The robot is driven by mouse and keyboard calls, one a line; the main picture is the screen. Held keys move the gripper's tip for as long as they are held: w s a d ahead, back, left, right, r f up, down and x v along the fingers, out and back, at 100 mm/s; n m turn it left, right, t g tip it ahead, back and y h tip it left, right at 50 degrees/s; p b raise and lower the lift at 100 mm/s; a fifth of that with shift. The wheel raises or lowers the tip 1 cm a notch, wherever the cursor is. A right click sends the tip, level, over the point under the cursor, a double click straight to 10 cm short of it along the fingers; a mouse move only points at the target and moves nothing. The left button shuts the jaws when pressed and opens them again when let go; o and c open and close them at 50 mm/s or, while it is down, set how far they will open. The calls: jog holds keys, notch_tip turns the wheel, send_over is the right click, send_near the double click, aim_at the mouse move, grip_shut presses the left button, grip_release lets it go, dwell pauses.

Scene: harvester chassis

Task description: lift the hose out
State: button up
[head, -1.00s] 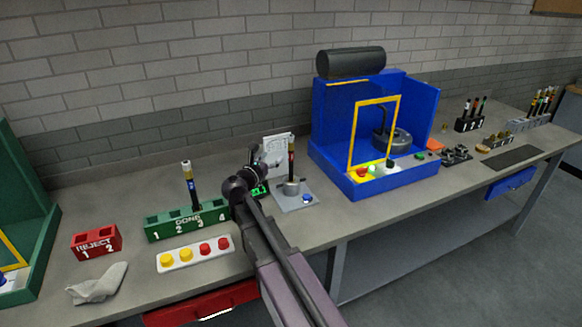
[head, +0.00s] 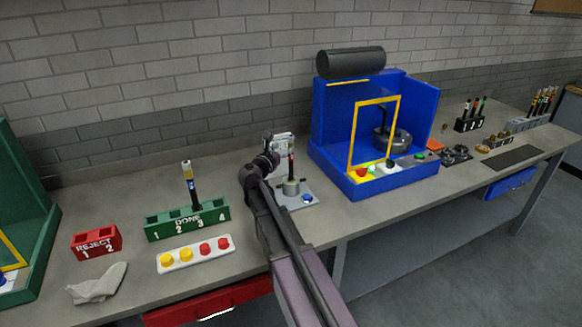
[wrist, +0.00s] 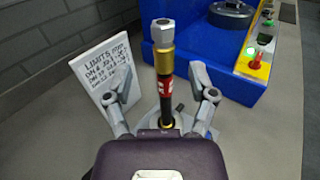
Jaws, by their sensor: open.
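The hose (wrist: 165,85) stands upright in the wrist view, with a silver hex end on top, a gold collar, a red band and a black body. In the head view the hose (head: 291,162) stands in a metal cup on a grey plate (head: 309,191) with a blue button. My gripper (wrist: 161,80) is open, with one finger to the left and one to the right of the hose, apparently clear of it.
A white limits card (wrist: 105,75) stands close behind the left finger. The blue machine (head: 325,130) with a yellow frame stands to the right. The green DONE rack (head: 187,222) holds another hose (head: 188,180). A red REJECT rack (head: 96,243) sits further left.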

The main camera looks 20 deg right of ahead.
aim_at(289, 145)
jog(key=shift+x, duration=2.55)
jog(key=shift+s+d, duration=0.15)
grip_shut()
